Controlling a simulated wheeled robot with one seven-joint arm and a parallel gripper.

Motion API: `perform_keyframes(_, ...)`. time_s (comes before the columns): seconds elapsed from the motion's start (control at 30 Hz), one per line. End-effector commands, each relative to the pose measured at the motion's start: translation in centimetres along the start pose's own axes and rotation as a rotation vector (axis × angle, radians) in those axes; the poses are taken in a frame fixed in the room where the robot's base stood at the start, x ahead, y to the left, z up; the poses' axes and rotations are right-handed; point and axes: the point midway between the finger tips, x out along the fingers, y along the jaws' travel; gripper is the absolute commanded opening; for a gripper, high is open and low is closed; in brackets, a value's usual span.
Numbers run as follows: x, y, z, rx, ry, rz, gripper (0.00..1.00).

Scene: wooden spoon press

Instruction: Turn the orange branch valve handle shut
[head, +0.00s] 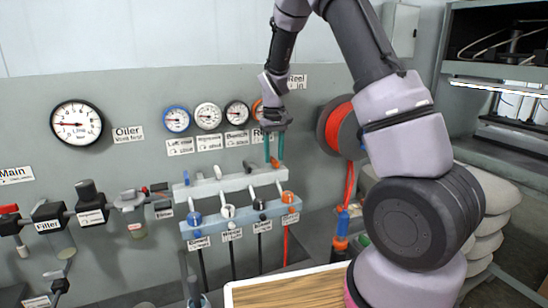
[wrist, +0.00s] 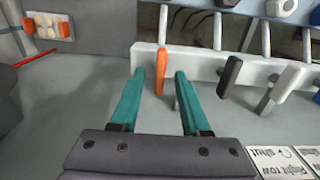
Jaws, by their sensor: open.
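The orange branch valve handle (wrist: 161,74) is a short bar at the end of the pale upper manifold in the wrist view. It stands upright in that picture, and its lower part (head: 276,164) shows in the head view below my fingers. My gripper (wrist: 160,72) is open, with its two teal fingers either side of the handle and a visible gap on each side. I cannot tell how deep the handle sits between them. In the head view my gripper (head: 274,158) reaches down at the manifold's right end.
A black handle (wrist: 229,76) and a white handle (wrist: 286,88) stand along the same manifold. A lower blue rail (head: 243,216) carries several coloured fittings with hoses. Gauges line the wall above, including a blue one (head: 177,119). A hose reel (head: 340,127) is to the right.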

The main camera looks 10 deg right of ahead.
Motion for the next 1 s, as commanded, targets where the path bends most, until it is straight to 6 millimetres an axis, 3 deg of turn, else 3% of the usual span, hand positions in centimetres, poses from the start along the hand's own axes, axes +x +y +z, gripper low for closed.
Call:
perform_keyframes(0.4, 1.04, 0.03, 0.03, 0.001, 0.000, 0.000, 0.46)
perform_keyframes(0.47, 1.04, 0.03, 0.03, 0.001, 0.000, 0.000, 0.27)
perform_keyframes(0.53, 1.03, 0.02, 0.03, 0.000, 0.000, 0.000, 0.00)
perform_keyframes(1.0, 1.00, 0.02, 0.02, 0.060, 0.000, 0.000, 0.00)
